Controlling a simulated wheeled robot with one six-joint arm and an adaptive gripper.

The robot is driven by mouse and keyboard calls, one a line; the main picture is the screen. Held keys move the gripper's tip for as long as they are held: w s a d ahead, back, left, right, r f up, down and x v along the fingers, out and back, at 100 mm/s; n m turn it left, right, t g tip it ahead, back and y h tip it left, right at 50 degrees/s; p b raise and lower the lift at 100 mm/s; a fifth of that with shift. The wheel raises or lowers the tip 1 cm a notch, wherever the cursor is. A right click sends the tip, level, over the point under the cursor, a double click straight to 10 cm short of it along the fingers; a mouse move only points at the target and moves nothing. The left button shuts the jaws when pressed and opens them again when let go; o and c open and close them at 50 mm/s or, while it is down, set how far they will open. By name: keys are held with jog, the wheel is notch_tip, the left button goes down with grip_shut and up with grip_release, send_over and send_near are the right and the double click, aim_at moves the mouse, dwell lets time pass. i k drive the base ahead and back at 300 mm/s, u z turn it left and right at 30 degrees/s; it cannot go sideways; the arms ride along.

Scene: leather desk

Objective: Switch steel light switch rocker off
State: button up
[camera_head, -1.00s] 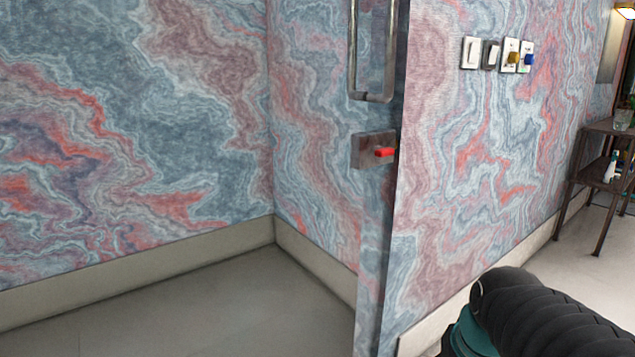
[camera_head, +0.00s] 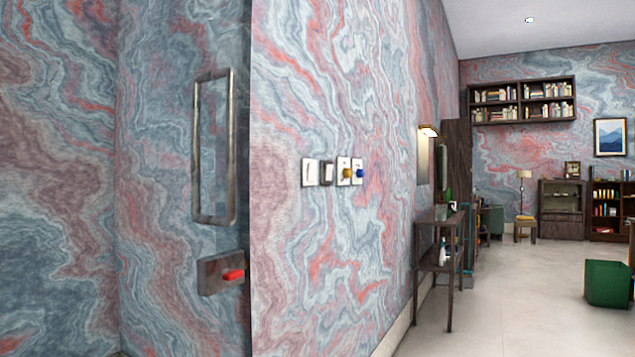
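A row of wall switches is mounted on the marbled wall right of the corner. My gripper is not in view, and nothing touches the switches.
A narrow side table (camera_head: 440,215) stands along the wall, right of the switches. A green stool (camera_head: 608,284) is at far right. Open floor (camera_head: 520,310) lies between.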

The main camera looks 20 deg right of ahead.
aim_at(328, 172)
jog(key=z, duration=0.15)
jog(key=i, duration=1.3)
jog(key=z, duration=0.9)
